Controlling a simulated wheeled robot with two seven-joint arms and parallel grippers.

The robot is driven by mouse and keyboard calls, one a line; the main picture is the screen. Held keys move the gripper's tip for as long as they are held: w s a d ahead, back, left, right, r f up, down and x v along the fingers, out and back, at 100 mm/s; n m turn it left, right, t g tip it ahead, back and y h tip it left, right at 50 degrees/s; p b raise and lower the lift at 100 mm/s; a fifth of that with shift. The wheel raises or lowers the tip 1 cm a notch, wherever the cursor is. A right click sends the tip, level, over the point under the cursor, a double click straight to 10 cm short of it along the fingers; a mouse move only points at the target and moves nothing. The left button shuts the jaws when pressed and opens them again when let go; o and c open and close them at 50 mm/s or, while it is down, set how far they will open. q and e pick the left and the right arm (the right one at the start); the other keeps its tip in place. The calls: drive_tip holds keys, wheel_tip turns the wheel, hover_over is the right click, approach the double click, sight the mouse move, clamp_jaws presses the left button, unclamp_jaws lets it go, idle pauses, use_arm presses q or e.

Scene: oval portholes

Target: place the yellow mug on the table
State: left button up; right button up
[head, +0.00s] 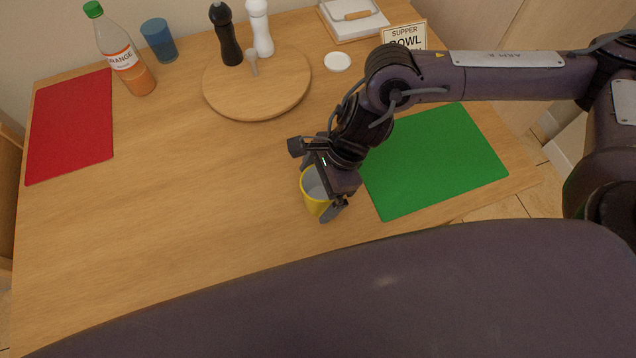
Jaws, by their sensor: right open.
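The yellow mug (314,199) is at the middle of the wooden table (170,220), just left of the green mat. It looks upright, with its grey inside showing, and it appears to stand on the table. My right gripper (322,187) is open right at the mug, with one finger at its far side and one at its near right side. The gripper body hides the mug's right part. Whether the fingers touch the mug cannot be told. My left gripper is not in view.
A green mat (435,165) lies at the right and a red mat (70,128) at the left. A round board (235,95), pepper mill (226,38), white mill (260,30), orange bottle (125,58), blue glass (159,42) and sign (404,37) stand at the back. The left middle is clear.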

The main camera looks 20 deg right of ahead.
drive_tip(key=shift+r, duration=0.2)
drive_tip(key=shift+d+r, duration=0.2)
drive_tip(key=shift+r, duration=0.1)
drive_tip(key=v, duration=1.1)
drive_tip(key=shift+r, duration=0.1)
